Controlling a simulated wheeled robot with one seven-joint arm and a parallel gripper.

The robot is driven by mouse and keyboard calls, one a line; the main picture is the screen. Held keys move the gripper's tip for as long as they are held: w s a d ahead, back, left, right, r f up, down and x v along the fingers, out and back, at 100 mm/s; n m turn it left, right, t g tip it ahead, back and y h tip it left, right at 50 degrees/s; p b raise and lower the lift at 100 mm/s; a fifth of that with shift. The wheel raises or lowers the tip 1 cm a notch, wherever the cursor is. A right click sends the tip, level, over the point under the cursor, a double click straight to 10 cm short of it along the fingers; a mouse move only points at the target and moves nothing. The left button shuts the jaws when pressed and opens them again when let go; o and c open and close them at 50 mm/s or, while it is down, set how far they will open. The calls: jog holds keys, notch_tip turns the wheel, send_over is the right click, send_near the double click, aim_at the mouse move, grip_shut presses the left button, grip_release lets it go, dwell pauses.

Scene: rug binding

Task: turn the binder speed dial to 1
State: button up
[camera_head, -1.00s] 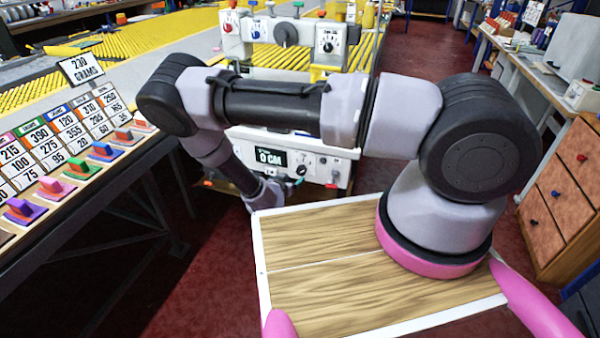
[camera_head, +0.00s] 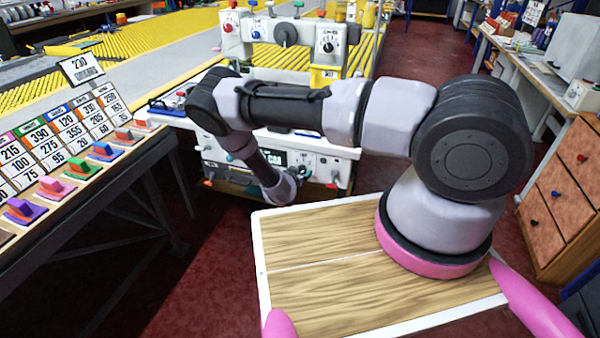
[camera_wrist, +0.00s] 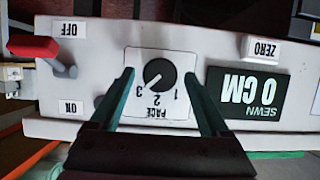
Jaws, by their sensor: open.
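The speed dial (camera_wrist: 160,75) is a round black knob on a white plate marked PACE, upside down in the wrist view. Its white pointer line points to the lower left, at the 3; the 1 is at the lower right. My gripper (camera_wrist: 159,78) is open, with one finger on each side of the dial plate and the dial between them. I cannot tell whether either finger touches the dial. In the head view the white binder machine (camera_head: 335,165) stands beyond my arm, and my wrist is in front of its lower panel.
A red lever (camera_wrist: 35,47) sits between OFF and ON labels, left of the dial in the wrist view. A dark display (camera_wrist: 246,95) reading 0 CM and a white ZERO button (camera_wrist: 262,47) are to the right. A sample table (camera_head: 75,165) stands at left.

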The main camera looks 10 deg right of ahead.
grip_shut()
